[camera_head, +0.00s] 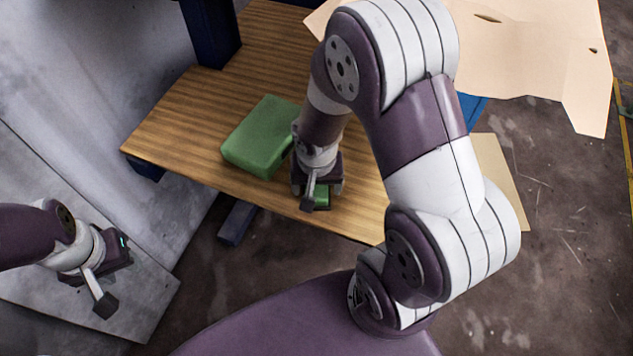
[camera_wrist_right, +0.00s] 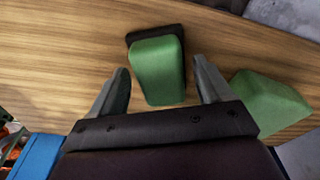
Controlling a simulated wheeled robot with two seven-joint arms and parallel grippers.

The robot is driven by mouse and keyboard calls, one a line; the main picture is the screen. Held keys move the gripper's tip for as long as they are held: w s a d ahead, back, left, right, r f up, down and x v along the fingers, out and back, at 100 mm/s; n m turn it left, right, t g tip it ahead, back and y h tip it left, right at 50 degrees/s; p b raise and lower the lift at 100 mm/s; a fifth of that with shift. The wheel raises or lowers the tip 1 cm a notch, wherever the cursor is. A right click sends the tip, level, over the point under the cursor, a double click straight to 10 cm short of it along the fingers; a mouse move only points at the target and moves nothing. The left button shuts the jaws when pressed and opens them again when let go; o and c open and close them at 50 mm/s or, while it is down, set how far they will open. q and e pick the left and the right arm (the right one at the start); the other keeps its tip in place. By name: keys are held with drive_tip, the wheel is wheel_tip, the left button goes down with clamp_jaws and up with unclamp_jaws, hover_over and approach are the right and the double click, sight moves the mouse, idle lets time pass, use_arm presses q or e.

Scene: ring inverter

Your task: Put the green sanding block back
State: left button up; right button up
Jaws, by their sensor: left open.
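A small green sanding block with a black base (camera_wrist_right: 158,72) lies on the wooden table. In the head view only a bit of its green (camera_head: 321,196) shows under my right gripper, near the table's front edge. My right gripper (camera_head: 318,192) is over it. In the right wrist view its fingers (camera_wrist_right: 163,70) are open, one on each side of the block, with narrow gaps showing. A larger green block (camera_head: 262,138) lies on the table just left of my right gripper; it also shows in the right wrist view (camera_wrist_right: 268,104). My left gripper (camera_head: 108,282) is open and empty, away from the table.
The wooden table (camera_head: 180,122) has clear room left of and behind the larger green block. A dark blue post (camera_head: 210,32) stands at its back left. Torn cardboard (camera_head: 545,50) is at the back right. A blue object (camera_head: 470,108) is partly hidden behind my right arm.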

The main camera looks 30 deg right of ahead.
sight(316, 192)
drive_tip(key=shift+r+p, duration=0.35)
drive_tip(key=shift+r, duration=0.05)
drive_tip(key=s+a+r+n, duration=0.1)
drive_tip(key=s+r+n, duration=0.1)
drive_tip(key=r, duration=0.2)
drive_tip(key=s+a+r+n+p, duration=0.1)
drive_tip(key=r+n, duration=0.2)
drive_tip(key=r, duration=0.2)
drive_tip(key=shift+s+r+n+y, duration=0.2)
drive_tip(key=shift+s+n+y, duration=0.1)
drive_tip(key=shift+s, duration=0.1)
